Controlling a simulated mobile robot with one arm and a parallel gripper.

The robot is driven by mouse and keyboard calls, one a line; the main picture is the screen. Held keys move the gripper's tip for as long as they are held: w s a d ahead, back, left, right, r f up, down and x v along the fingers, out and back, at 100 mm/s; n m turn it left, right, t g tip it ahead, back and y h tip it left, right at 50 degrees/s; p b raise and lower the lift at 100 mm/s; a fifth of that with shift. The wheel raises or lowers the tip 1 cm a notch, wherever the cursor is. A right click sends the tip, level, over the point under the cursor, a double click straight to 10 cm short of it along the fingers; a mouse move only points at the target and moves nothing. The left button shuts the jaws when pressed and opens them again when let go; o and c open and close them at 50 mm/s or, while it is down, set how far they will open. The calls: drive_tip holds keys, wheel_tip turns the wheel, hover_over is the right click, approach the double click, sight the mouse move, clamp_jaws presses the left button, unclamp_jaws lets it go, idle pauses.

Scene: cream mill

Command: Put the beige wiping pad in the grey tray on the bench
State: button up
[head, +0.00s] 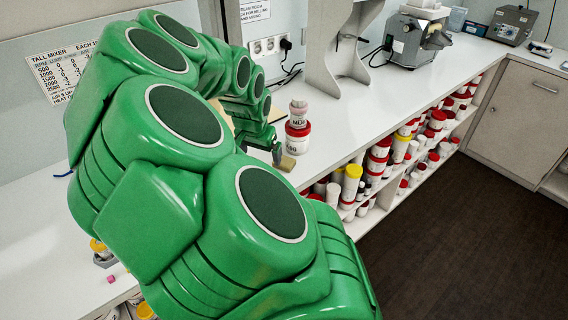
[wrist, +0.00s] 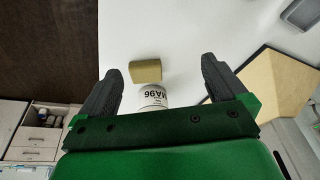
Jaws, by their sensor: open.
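The beige wiping pad (wrist: 145,71) is a small block on the white bench near its edge. In the wrist view it lies between and just beyond my fingertips, apart from both. It also shows in the head view (head: 287,163), just beside my gripper (head: 277,153). My gripper (wrist: 160,66) is open and empty, with its dark fingers spread wide. A grey tray (wrist: 302,14) shows partly at the upper right of the wrist view, cut off by the frame. I cannot make out the tray in the head view, where my arm covers much of the bench.
A white jar marked MA96 (wrist: 152,96) is close to the pad, between my fingers in the wrist view. In the head view, stacked jars (head: 297,136) stand beside my gripper. A tan board (wrist: 272,88) lies to the right. A white stand (head: 348,60) is farther along the bench.

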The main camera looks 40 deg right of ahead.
drive_tip(key=m+h, duration=0.1)
approach(286, 158)
drive_tip(key=a, duration=0.1)
drive_tip(key=shift+h, duration=0.3)
drive_tip(key=shift+x, duration=4.5)
drive_tip(key=shift+d+r, duration=0.1)
drive_tip(key=c, duration=1.2)
drive_tip(key=shift+r, duration=0.1)
